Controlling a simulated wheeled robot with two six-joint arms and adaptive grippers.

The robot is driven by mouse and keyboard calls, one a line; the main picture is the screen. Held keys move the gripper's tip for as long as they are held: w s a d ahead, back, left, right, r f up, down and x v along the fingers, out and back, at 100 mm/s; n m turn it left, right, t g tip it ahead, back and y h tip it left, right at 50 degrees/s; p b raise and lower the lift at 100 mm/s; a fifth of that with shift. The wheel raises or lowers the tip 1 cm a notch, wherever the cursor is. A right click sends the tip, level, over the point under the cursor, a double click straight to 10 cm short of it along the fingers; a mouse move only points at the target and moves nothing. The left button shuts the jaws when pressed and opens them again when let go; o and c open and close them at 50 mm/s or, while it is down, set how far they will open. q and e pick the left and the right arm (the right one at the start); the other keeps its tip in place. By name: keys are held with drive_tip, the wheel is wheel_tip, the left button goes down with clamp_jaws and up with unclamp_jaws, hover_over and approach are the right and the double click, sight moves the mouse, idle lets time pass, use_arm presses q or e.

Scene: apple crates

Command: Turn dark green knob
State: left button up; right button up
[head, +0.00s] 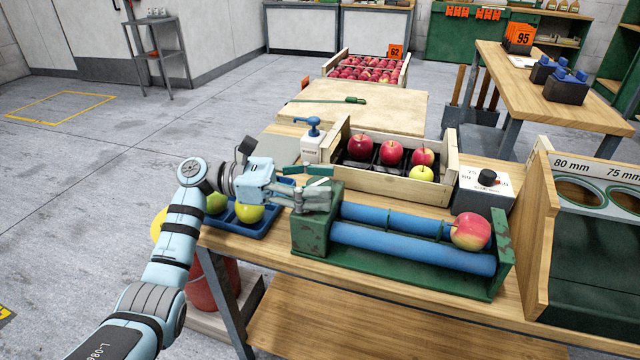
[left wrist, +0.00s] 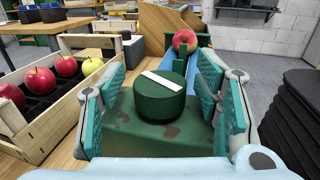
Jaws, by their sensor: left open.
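The dark green knob (left wrist: 160,102) has a white bar across its top, lying slightly aslant, in the left wrist view. It stands on the left end of the green roller box (head: 312,232), whose paint is chipped there. My right gripper is not in view.
A red-yellow apple (head: 470,231) sits on the blue rollers (head: 410,246) at their right end. Behind stands a wooden crate (head: 400,189) with apples, beside a white box with a black knob (head: 487,177). A blue tray (head: 262,229) with green-yellow fruit lies left of the roller box.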

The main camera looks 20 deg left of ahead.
use_arm(q)
drive_tip(key=shift+d, duration=0.1)
drive_tip(key=c, duration=1.2)
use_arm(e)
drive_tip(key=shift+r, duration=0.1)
